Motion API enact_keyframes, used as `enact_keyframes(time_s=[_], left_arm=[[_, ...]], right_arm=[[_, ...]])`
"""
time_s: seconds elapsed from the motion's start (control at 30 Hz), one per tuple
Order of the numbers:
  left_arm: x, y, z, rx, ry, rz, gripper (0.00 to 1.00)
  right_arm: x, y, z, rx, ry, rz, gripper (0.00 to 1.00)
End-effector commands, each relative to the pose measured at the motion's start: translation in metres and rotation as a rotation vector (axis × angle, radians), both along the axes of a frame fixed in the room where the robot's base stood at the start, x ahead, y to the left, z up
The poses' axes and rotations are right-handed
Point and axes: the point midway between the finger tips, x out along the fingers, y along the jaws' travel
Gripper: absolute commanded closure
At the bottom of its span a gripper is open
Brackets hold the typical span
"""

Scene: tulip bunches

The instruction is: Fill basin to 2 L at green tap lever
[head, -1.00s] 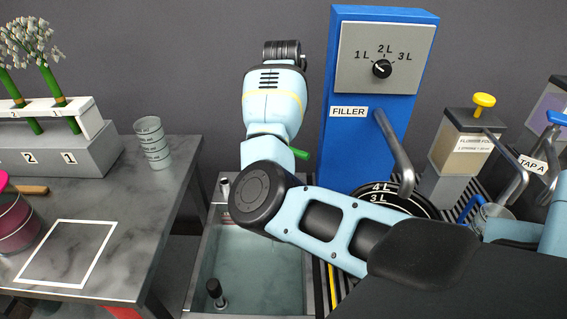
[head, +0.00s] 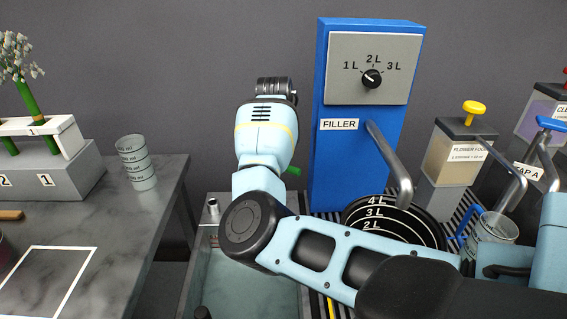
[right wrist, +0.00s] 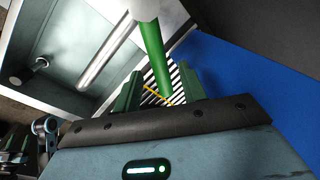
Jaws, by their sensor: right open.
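The green tap lever (head: 293,171) shows as a short green tip beside my right arm, in front of the blue filler (head: 331,165). In the right wrist view the green lever (right wrist: 157,55) runs between the two dark green fingers of my right gripper (right wrist: 158,84). The gripper is open around it, with a finger on either side; I cannot tell if either touches. The black basin (head: 434,238) stands under the filler's spout (head: 391,163). Its inner marks read 2 L, 3 L and 4 L; no water is discernible. The filler dial (head: 372,79) points up-left, toward 1 L. My left gripper is out of view.
A sink (head: 199,272) lies below my right arm. At right stand a flower food dispenser (head: 462,150) and a clear measuring cup (head: 495,228).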

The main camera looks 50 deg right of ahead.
Motion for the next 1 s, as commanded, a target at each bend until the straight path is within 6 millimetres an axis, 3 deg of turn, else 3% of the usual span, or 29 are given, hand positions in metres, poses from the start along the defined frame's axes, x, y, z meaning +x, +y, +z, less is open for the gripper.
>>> enact_keyframes(time_s=[0.17, 0.47, 0.77, 1.0], left_arm=[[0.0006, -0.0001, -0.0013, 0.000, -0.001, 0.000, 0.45], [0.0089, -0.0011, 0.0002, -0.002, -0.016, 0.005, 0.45], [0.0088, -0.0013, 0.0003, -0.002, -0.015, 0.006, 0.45], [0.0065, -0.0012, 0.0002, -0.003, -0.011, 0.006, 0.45]], right_arm=[[0.0003, -0.0023, -0.0124, 0.000, 0.001, 0.000, 0.59], [0.0005, -0.0029, -0.0136, -0.001, 0.000, 0.000, 0.60], [0.0005, -0.0028, -0.0134, 0.000, 0.000, 0.000, 0.99], [0.0004, -0.0028, -0.0132, 0.000, 0.000, 0.000, 1.00]])
